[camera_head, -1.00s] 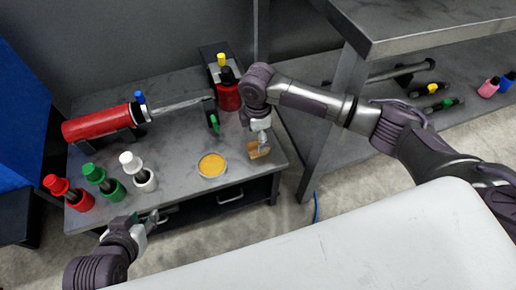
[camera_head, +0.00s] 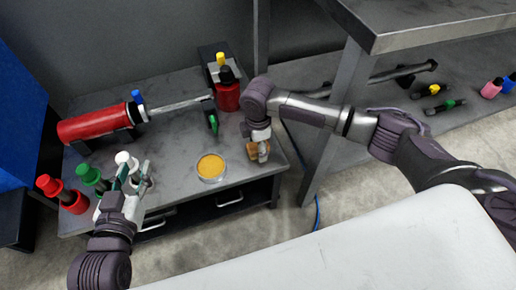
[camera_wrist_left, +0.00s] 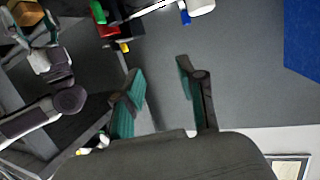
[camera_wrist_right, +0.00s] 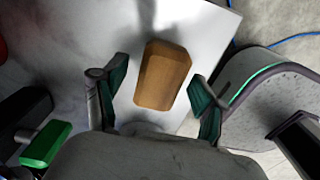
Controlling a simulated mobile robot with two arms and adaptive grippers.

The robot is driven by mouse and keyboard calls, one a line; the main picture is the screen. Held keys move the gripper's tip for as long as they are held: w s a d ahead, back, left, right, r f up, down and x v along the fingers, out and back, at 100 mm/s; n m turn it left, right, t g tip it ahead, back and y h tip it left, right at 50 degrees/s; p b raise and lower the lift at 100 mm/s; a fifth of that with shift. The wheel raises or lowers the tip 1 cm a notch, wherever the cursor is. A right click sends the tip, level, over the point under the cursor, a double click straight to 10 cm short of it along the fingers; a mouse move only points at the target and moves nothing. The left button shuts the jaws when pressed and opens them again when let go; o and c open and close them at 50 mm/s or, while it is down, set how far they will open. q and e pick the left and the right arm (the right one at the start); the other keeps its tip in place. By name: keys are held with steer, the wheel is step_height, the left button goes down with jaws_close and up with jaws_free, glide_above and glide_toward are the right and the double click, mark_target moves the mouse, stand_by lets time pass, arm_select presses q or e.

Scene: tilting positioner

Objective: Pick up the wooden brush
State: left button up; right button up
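The wooden brush (camera_head: 252,152) is a brown block at the right front part of the small grey table, partly hidden by my right gripper in the head view. In the right wrist view the brush (camera_wrist_right: 163,75) lies between and just beyond the two fingertips. My right gripper (camera_wrist_right: 155,92) is open, with a gap visible on both sides of the brush. My left gripper (camera_head: 134,172) is raised near the table's front left, beside the white-capped bottle. In the left wrist view my left gripper (camera_wrist_left: 157,80) is open and empty.
A round dish with yellow contents (camera_head: 210,166) stands left of the brush. Red-, green- and white-capped bottles (camera_head: 90,175) stand at the left. A red cylinder tool (camera_head: 95,124) lies behind them. A taller bench (camera_head: 420,30) is at right.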

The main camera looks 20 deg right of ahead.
steer(key=c, duration=1.1)
steer(key=shift+r, duration=0.25)
step_height(320, 180, up, 5)
steer(key=shift+f+p, duration=0.1)
steer(key=shift+p, duration=1)
step_height(320, 180, up, 4)
steer(key=shift+r+p, duration=0.1)
steer(key=shift+p, duration=0.55)
arm_select(q)
steer(key=s+a+f+g+y, duration=0.2)
steer(key=s+a+f+g, duration=0.2)
steer(key=s+f+g, duration=0.5)
steer(key=shift+s+a+f+n+g+y, duration=0.35)
steer(key=shift+s+f, duration=0.3)
steer(key=shift+s, duration=1.05)
arm_select(e)
steer(key=shift+r, duration=0.25)
